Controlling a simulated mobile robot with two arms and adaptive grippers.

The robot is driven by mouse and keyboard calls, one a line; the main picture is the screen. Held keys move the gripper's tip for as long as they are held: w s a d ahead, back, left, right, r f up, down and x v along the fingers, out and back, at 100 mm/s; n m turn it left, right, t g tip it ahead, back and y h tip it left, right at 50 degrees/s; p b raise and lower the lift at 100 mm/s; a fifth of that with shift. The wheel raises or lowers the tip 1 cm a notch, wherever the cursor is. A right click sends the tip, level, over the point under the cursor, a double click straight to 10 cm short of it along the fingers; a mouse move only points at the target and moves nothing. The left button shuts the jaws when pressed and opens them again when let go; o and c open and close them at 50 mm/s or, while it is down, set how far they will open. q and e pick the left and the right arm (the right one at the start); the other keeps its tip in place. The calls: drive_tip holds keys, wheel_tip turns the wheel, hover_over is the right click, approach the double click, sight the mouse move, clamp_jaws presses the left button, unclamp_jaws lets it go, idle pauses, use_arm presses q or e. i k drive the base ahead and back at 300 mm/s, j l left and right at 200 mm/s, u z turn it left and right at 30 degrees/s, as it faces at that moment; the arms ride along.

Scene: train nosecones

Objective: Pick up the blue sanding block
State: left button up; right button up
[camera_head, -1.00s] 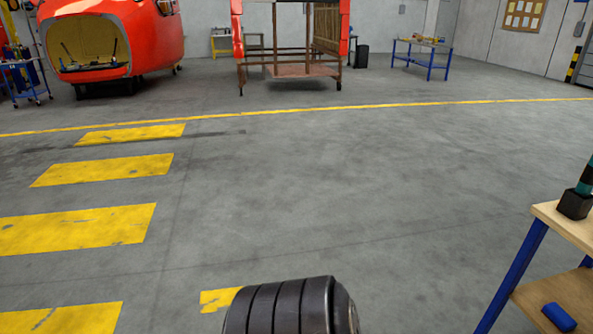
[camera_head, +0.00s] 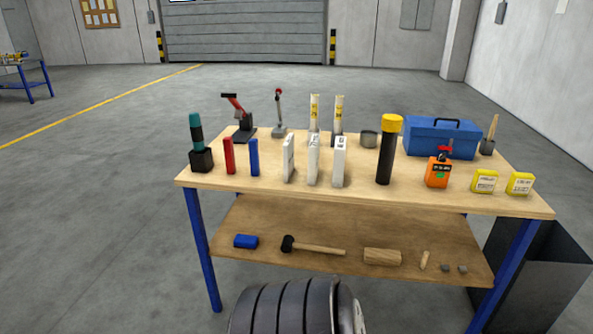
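A small blue block (camera_head: 246,241), which looks like the sanding block, lies at the left end of the workbench's lower shelf (camera_head: 330,225). Nothing covers it from this side. A thin blue upright piece (camera_head: 254,158) also stands on the bench top, beside a red one (camera_head: 229,155). Neither of my grippers is in view.
The wooden workbench top (camera_head: 460,200) holds several tools, cans and a blue toolbox (camera_head: 440,138). A mallet (camera_head: 312,247) and a wood block (camera_head: 382,257) share the lower shelf. A dark bin (camera_head: 535,280) stands at the right. Floor at the left is clear.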

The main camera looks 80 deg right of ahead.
sight(243, 241)
drive_tip(key=z, duration=2.35)
drive_tip(key=u, duration=4.65)
drive_tip(key=z, duration=4.6)
